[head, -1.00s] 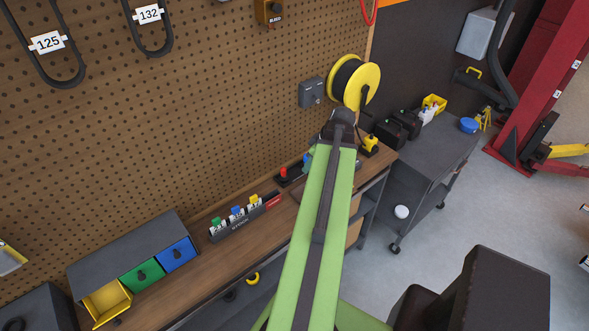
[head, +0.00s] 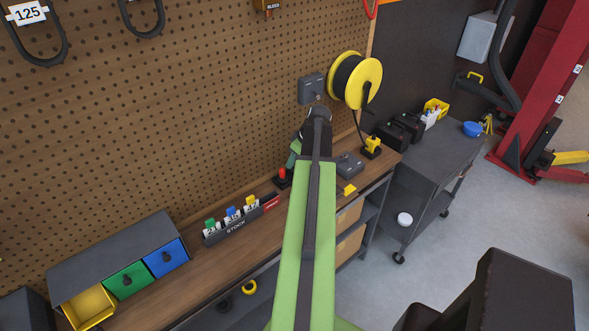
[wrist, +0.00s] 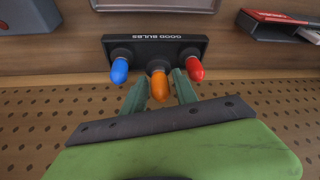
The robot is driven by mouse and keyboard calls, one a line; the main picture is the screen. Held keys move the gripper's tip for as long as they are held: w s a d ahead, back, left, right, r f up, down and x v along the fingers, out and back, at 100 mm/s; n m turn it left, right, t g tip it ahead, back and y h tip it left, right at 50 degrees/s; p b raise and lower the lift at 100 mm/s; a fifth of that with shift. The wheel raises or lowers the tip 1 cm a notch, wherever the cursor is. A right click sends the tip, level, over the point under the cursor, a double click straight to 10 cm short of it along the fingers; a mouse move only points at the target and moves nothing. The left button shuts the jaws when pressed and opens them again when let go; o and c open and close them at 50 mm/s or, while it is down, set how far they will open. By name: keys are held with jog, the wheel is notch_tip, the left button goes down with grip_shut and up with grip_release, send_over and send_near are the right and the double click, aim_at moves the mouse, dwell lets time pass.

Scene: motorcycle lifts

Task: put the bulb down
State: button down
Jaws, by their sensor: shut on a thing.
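In the wrist view a dark rack marked GOOD BULBS (wrist: 150,48) holds a blue bulb (wrist: 119,70) on the left and a red bulb (wrist: 195,69) on the right. My gripper (wrist: 160,90) is shut on an orange bulb (wrist: 159,88) between those two. The orange bulb's dark base is at the rack's middle place; I cannot tell whether it is fully seated. In the head view the red bulb (head: 282,174) shows beside my arm, which hides the orange bulb and most of the gripper.
A stock rack (head: 240,222) with coloured tags stands left on the wooden bench. Drawers (head: 125,282) are farther left. A grey box (head: 348,166) and a yellow-black reel (head: 357,80) are to the right. The pegboard (head: 180,120) rises close behind.

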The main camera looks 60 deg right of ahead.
notch_tip(320, 180, down, 4)
jog(key=shift+r+b, duration=0.2)
jog(key=shift+b, duration=1)
jog(key=shift+r, duration=0.25)
jog(key=shift+f, duration=0.2)
jog(key=c, duration=1.2)
grip_release()
jog(key=shift+c, duration=0.2)
jog(key=shift+r, duration=0.1)
jog(key=shift+r+p, duration=0.25)
jog(key=shift+p, duration=0.15)
jog(key=p+v, duration=1.1)
jog(key=v, duration=0.1)
